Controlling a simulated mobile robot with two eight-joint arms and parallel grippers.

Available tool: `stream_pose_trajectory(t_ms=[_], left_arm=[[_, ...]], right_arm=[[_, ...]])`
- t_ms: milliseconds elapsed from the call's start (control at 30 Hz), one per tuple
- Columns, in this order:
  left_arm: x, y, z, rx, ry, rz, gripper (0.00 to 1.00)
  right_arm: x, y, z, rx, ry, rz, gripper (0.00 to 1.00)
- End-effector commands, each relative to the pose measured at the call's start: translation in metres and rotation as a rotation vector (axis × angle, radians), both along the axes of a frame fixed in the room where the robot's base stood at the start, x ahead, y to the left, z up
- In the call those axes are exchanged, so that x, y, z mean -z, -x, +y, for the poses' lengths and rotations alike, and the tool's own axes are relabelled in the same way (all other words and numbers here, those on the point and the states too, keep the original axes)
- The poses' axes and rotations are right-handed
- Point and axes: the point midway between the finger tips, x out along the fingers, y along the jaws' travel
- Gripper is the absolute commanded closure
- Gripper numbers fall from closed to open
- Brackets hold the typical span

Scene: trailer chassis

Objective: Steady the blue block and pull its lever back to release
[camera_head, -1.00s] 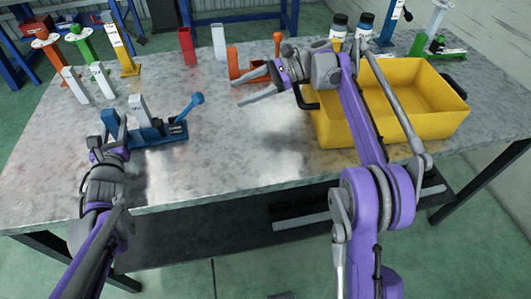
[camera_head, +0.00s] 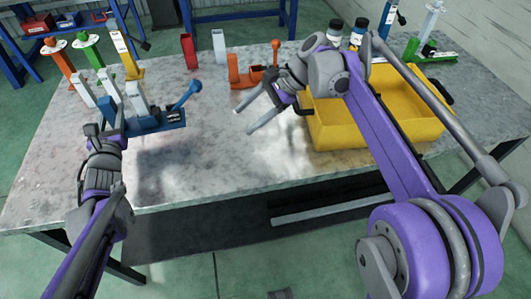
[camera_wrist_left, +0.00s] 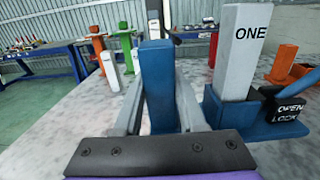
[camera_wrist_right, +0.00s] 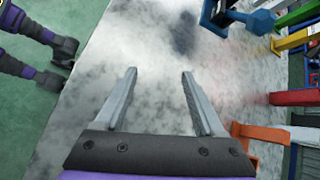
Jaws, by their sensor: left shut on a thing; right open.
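The blue block (camera_head: 156,120) is at the left of the table. It has a blue post at its left end, a white post (camera_wrist_left: 238,50) marked "ONE", and a blue lever (camera_head: 185,97) leaning up to the right. In the left wrist view a black part marked "OPEN" and "LOCK" (camera_wrist_left: 290,108) is beside the white post. My left gripper (camera_head: 108,128) is shut on the blue post (camera_wrist_left: 158,85). My right gripper (camera_head: 258,112) is open and empty above the table, right of the lever. The lever also shows in the right wrist view (camera_wrist_right: 262,20).
A yellow bin (camera_head: 345,133) stands at the right, close to my right arm. An orange block with a lever (camera_head: 243,82) is behind my right gripper. Several coloured posts stand behind the blue block. The table's front middle is clear.

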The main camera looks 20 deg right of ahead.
Motion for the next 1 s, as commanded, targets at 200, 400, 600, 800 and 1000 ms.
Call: stream_pose_trajectory(t_ms=[200, 400, 600, 800, 1000], left_arm=[[-0.024, 0.0, 0.0, 0.001, 0.002, -0.008, 1.0], [-0.042, 0.0, 0.0, 0.001, 0.003, -0.013, 1.0], [-0.056, -0.001, 0.0, 0.001, 0.002, -0.018, 1.0], [-0.064, -0.002, 0.0, 0.001, 0.002, -0.02, 1.0], [-0.065, -0.002, 0.0, 0.001, 0.002, -0.02, 1.0]], right_arm=[[-0.001, 0.042, -0.003, -0.109, 0.149, -0.14, 0.29], [0.005, 0.078, -0.01, -0.224, 0.288, -0.264, 0.29], [0.013, 0.11, -0.019, -0.337, 0.411, -0.368, 0.29], [0.019, 0.128, -0.025, -0.41, 0.486, -0.428, 0.29], [0.021, 0.133, -0.027, -0.431, 0.506, -0.443, 0.29]])
